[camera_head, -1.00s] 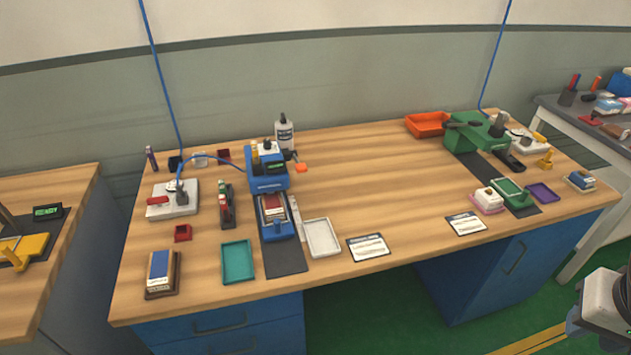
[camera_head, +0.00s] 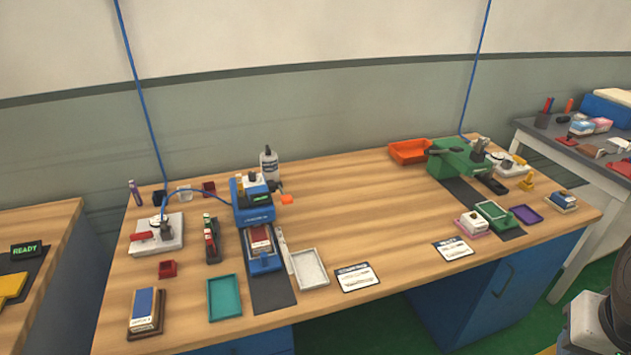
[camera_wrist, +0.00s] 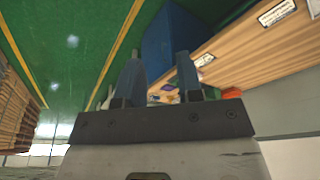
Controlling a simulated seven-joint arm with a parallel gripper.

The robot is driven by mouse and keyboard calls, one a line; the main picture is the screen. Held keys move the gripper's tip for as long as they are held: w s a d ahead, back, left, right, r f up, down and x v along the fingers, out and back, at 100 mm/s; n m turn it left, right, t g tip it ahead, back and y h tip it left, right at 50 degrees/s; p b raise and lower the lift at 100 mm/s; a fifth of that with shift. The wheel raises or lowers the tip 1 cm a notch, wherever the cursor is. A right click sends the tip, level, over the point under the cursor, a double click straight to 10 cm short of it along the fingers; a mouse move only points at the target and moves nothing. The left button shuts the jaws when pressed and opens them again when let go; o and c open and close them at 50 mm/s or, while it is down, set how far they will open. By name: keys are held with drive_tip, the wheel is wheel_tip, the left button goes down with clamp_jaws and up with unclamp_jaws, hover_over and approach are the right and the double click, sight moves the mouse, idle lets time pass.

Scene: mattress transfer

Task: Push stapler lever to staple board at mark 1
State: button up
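A small dark stapler-like tool (camera_head: 212,240) with red and green parts stands on the wooden bench, left of a blue machine (camera_head: 253,212). A green machine (camera_head: 458,160) with a dark lever (camera_head: 446,151) stands at the back right. I cannot tell which of these is the task's stapler. No board mark 1 can be read at this size. In the wrist view my gripper (camera_wrist: 158,62) has its two fingers apart with nothing between them. It is away from the bench objects, above the green floor. In the head view, part of my arm shows at the lower right.
The wooden bench (camera_head: 370,207) has a clear middle. It holds a teal tray (camera_head: 224,298), a white tray (camera_head: 308,269), an orange bin (camera_head: 408,151), a white bottle (camera_head: 268,166) and label cards (camera_head: 357,277). Blue cables hang down to it. A grey table (camera_head: 560,140) stands right.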

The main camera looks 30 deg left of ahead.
idle(0.4)
drive_tip(key=shift+w+a+r, duration=0.1)
drive_tip(key=shift+w, duration=0.05)
clamp_jaws()
drive_tip(key=w+a+r+n+g, duration=0.1)
drive_tip(key=w+a+r+n, duration=0.2)
drive_tip(key=w+a+n, duration=0.7)
drive_tip(key=w+a+r+n+g, duration=0.1)
drive_tip(key=w+a+r+n, duration=0.3)
drive_tip(key=w+a, duration=1.1)
drive_tip(key=w+a+f+n, duration=0.2)
drive_tip(key=a+f+n, duration=0.1)
drive_tip(key=a, duration=1)
drive_tip(key=w+a+f+n+g, duration=0.1)
drive_tip(key=w+a+f+n, duration=0.2)
drive_tip(key=a, duration=1)
drive_tip(key=w+a+f+n, duration=0.3)
drive_tip(key=a+n, duration=0.4)
drive_tip(key=a, duration=0.7)
drive_tip(key=shift+f+h, duration=0.3)
drive_tip(key=shift+f, duration=0.6)
